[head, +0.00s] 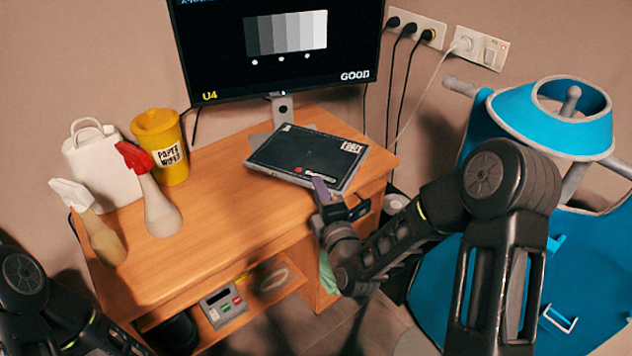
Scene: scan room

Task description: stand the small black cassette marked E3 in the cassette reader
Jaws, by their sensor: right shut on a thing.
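A flat black cassette (310,151) with a grey rim and small white markings lies on the desk in front of the monitor. The markings are too small to read, so I cannot confirm E3. My right gripper (323,194) is at its near edge, over the front of the desk. It is shut, apparently on that near edge, though the contact is partly hidden by the purple-grey fingertip. I cannot make out a cassette reader for certain. My left arm shows at the lower left; its gripper is out of view.
The desk (225,200) holds a monitor (280,50), a yellow wipes tub (160,145), a white bag (103,165) and two spray bottles. A grey device (223,304) sits on the low shelf. A blue machine (565,135) stands right. The desk's middle front is clear.

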